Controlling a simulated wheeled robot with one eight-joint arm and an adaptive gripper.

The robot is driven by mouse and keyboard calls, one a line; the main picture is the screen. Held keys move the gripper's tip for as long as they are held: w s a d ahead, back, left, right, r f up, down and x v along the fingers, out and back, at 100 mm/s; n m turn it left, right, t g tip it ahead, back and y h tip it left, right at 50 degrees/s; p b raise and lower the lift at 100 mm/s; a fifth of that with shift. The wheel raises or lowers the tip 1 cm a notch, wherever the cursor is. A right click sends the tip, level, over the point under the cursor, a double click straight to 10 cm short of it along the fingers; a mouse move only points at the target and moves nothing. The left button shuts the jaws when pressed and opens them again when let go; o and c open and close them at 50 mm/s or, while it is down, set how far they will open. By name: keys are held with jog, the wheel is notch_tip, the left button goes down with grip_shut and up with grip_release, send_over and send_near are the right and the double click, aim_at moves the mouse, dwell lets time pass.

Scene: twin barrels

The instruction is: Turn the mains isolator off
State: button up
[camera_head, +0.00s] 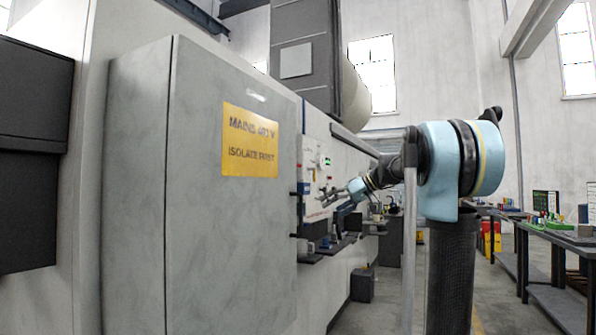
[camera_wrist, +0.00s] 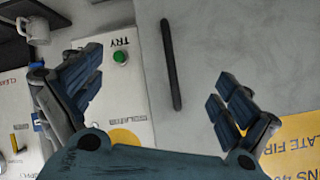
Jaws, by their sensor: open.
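The mains isolator is not plainly seen. In the wrist view, part of a yellow disc (camera_wrist: 122,138) shows on a pale panel (camera_wrist: 125,90) near lettering that seems to read "ISOLATED"; my gripper's body hides the rest. A green button (camera_wrist: 120,57) marked "TRY" sits on the same panel. My gripper (camera_wrist: 157,95) is open and empty, its dark blue fingers wide apart, one over the panel and one over the grey cabinet door. In the head view my gripper (camera_head: 326,197) is small, beyond the cabinet's far edge and in front of the wall panels.
The grey cabinet (camera_head: 235,225) bears a yellow sign (camera_head: 250,141) reading "MAINS" and "ISOLATE FIRST". A black bar handle (camera_wrist: 171,65) runs along its door between my fingers in the wrist view. A white mug (camera_wrist: 36,30) is at upper left. Benches (camera_head: 552,250) stand at right.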

jog(key=w+r+n+t+y, duration=0.1)
jog(key=w+r+n+y, duration=0.15)
jog(key=w+r, duration=0.85)
jog(key=n+t+y, duration=0.1)
jog(key=n+y, duration=0.1)
jog(key=y, duration=0.2)
send_near(299, 165)
jog(key=shift+h, duration=0.25)
jog(key=x, duration=1.1)
jog(key=shift+d+r, duration=0.1)
jog(key=c, duration=1.5)
